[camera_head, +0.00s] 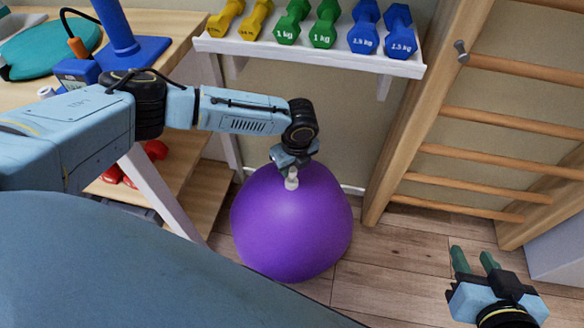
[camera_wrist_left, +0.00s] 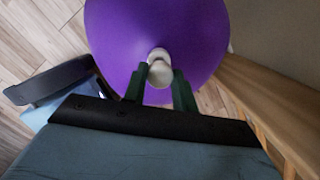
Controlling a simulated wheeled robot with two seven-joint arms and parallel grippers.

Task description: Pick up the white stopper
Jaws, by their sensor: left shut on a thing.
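The white stopper (camera_head: 291,179) shows in front of the purple ball in the head view, just below my left gripper (camera_head: 290,170). In the left wrist view the stopper (camera_wrist_left: 159,70) sits between the two green fingertips of my left gripper (camera_wrist_left: 160,84), which is shut on it. I cannot tell whether the stopper still touches the purple ball (camera_head: 290,230) behind it. The ball fills the top middle of the left wrist view (camera_wrist_left: 120,35). My right gripper (camera_head: 474,262) is at the lower right of the head view, its two green fingers apart and empty.
A white shelf (camera_head: 310,59) with yellow, green and blue dumbbells is above the ball. Wooden wall bars (camera_head: 480,110) stand at the right. A wooden table (camera_head: 165,30) with a blue stand (camera_head: 118,35) is at the left. Wood floor (camera_head: 400,260) is clear right of the ball.

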